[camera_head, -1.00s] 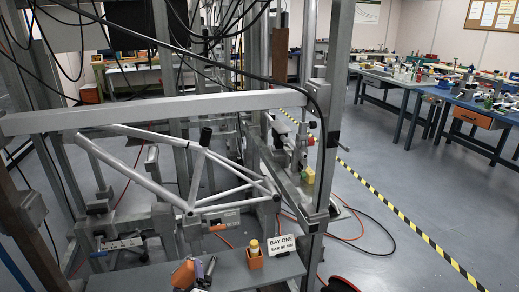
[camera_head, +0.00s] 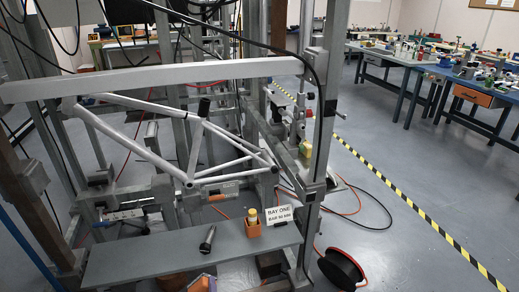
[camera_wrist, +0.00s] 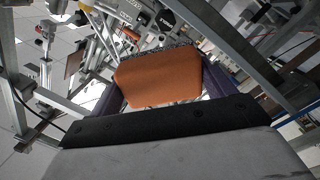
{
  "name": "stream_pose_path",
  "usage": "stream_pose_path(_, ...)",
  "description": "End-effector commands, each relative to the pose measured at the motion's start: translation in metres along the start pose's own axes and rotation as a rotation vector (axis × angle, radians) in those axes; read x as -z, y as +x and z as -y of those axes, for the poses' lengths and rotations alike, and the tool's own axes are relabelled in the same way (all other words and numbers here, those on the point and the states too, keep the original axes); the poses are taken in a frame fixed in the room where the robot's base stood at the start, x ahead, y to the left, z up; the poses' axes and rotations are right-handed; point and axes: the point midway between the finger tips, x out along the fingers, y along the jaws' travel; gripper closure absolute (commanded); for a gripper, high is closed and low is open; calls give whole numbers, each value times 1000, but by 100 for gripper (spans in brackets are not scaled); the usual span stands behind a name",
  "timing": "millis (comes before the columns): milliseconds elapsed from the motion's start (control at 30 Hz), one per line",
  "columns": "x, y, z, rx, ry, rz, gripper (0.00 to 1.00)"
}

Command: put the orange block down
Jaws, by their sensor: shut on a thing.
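The orange block (camera_wrist: 158,80) fills the middle of the wrist view, held between the two dark fingers of my gripper (camera_wrist: 157,84). A speckled dark edge shows along the block's far side. I cannot tell how high the block is, and no contact with the shelf is visible.
On the shelf lie a dark cylindrical tool (camera_head: 208,240) and an orange holder (camera_head: 253,231) with a yellow-topped item (camera_head: 252,216). A BAY ONE sign (camera_head: 281,217) stands beside it. The shelf's left part is clear. A bicycle frame (camera_head: 185,150) stands behind; a cable reel (camera_head: 340,268) is right.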

Motion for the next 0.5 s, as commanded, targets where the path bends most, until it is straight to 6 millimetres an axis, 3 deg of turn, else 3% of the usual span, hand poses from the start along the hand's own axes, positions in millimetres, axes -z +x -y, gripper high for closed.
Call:
stream_pose_path(100, -49, -20, 27, -28, -8, 36, 36)
stream_pose_path(200, -91, -36, 38, -67, -5, 73, 36)
stream_pose_path(500, -170, -57, 32, -133, -3, 136, 36)
